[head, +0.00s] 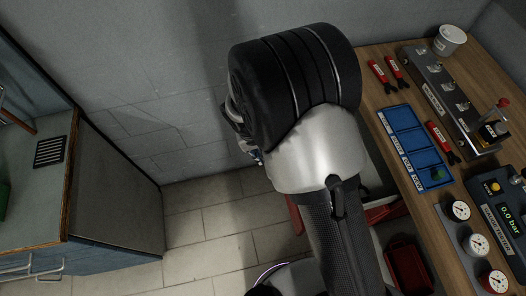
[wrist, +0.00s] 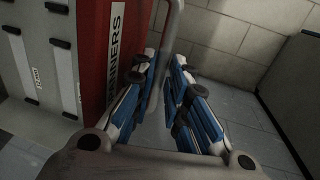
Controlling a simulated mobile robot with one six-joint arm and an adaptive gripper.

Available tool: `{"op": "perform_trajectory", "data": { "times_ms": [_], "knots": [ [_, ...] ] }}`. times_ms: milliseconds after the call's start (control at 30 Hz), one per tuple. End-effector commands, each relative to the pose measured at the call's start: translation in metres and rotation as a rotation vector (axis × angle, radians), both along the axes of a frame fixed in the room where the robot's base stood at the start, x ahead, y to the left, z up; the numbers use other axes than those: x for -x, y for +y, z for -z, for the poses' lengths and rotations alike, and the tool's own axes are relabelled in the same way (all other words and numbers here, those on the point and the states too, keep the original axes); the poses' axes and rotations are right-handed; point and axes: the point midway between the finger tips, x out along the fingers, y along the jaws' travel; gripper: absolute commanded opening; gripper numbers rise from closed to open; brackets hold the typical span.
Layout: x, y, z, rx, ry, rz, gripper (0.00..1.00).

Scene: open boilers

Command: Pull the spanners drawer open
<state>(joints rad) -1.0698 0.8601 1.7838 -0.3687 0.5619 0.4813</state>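My gripper (wrist: 163,70) is open, with blue-and-white fingers on either side of the bar. The bar runs between them with a visible gap to the right finger; I cannot tell whether the left finger touches it. The drawer looks shut. In the head view my arm covers the handle and most of the red drawers, and only a small bit of the gripper shows.
A wooden bench (head: 384,90) on the right holds a blue tray (head: 414,150), red-handled tools (head: 440,140), gauges (head: 460,210) and a white pot (head: 449,40). A red bin (head: 408,265) is below. A blue cabinet (head: 115,195) stands left; tiled floor (head: 215,225) between is clear.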

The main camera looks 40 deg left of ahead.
Motion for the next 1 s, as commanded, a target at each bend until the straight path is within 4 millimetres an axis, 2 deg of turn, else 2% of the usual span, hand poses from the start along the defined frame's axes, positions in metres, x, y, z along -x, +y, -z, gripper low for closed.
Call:
{"op": "perform_trajectory", "data": {
  "times_ms": [333, 433, 567, 800, 1000],
  "knots": [
    [0.000, 0.001, -0.001, -0.002, -0.001, 0.000, 0.20],
    [0.000, 0.002, -0.008, -0.002, -0.002, -0.001, 0.20],
    [0.003, 0.005, -0.028, -0.004, -0.003, -0.003, 0.20],
    [0.011, 0.011, -0.079, -0.005, -0.003, -0.001, 0.20],
    [0.017, 0.014, -0.109, -0.003, -0.002, -0.002, 0.20]
  ]
}}
